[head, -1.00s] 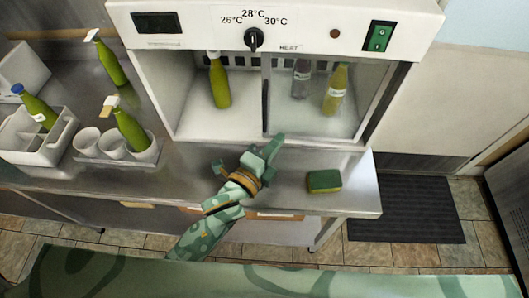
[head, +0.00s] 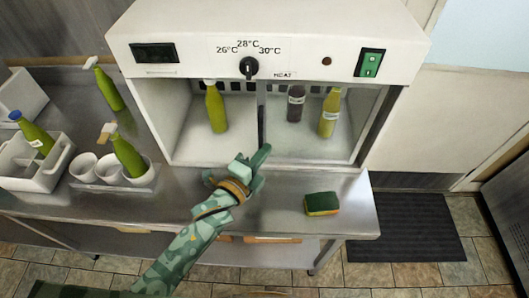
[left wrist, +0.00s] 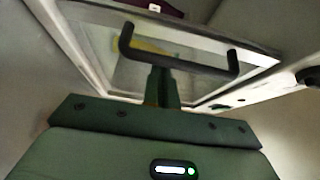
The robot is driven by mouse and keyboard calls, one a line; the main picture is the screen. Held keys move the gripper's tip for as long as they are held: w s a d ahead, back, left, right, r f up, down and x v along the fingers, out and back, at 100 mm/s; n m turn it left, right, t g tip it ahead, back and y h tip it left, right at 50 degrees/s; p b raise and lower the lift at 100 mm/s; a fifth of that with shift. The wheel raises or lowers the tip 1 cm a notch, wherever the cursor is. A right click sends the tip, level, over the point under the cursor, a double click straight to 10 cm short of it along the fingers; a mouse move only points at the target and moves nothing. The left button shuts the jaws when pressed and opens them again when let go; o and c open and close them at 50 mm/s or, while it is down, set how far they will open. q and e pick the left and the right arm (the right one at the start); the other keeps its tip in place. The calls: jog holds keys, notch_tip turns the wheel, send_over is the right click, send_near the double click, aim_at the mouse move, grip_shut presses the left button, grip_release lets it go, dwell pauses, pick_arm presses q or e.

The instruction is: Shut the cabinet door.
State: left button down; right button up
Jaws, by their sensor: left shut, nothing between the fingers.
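The white cabinet (head: 150,75) stands at the back of the steel counter. A glass door pane (head: 282,136) covers the right half of its front, and the left half looks uncovered. The door's dark upright handle (head: 261,126) is at the pane's left edge, near the middle of the opening. My left gripper (head: 262,156) is shut and empty, just below and in front of the handle. In the left wrist view the fingers (left wrist: 162,85) point toward the dark handle (left wrist: 180,60); I cannot tell whether they touch it. My right gripper is not in view.
Bottles stand inside the cabinet, one green (head: 215,107) at left, one dark (head: 296,104) and one yellow-green (head: 329,113) behind the pane. A sponge (head: 321,204) lies on the counter at right. A caddy (head: 35,165) and a cup tray (head: 110,182) stand at left.

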pick_arm(q)
jog(key=a+p, duration=0.1)
jog(key=a, duration=2.5)
jog(key=shift+a, duration=0.4)
jog(key=shift+d, duration=0.1)
